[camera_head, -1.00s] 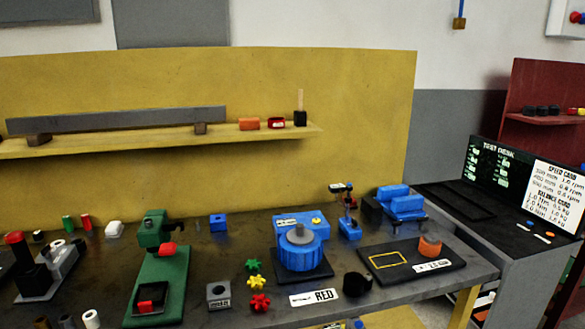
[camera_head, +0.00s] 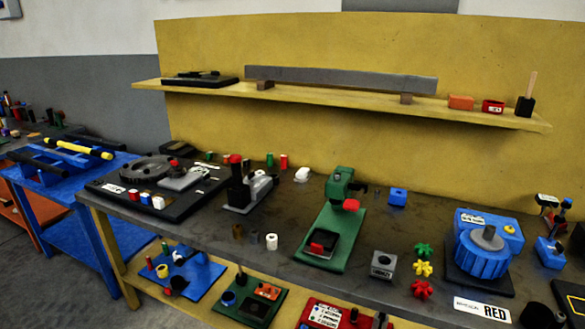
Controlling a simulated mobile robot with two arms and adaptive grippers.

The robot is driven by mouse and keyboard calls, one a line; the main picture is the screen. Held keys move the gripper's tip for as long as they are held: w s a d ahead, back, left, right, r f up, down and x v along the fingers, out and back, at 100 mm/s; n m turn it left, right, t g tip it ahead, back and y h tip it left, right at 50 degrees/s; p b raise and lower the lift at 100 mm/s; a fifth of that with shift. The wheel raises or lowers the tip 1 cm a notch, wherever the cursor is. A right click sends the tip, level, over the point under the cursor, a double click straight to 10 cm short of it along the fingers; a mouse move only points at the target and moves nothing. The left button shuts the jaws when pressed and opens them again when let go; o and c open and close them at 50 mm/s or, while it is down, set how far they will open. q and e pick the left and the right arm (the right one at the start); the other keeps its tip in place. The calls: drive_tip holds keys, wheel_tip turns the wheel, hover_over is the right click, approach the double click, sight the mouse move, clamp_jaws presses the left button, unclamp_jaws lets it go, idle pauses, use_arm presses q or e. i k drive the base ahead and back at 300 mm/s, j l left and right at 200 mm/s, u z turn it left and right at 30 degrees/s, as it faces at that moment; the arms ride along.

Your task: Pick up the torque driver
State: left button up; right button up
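I cannot tell for certain which object is the torque driver. A long yellow and black rod-shaped tool (camera_head: 80,149) lies on a blue stand (camera_head: 60,165) at the left. A dark tool (camera_head: 200,74) lies on a black tray (camera_head: 176,82) at the left end of the wall shelf; its details are too small to read. Neither of my grippers is in view.
The grey workbench (camera_head: 290,240) carries a green press (camera_head: 335,215), a blue motor-like unit (camera_head: 482,250), a black tray with a gear (camera_head: 145,168) and small coloured parts. A lower shelf holds more trays. Grey floor (camera_head: 60,290) is clear at lower left.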

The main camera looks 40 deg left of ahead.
sight(235, 159)
drive_tip(key=u, duration=1.55)
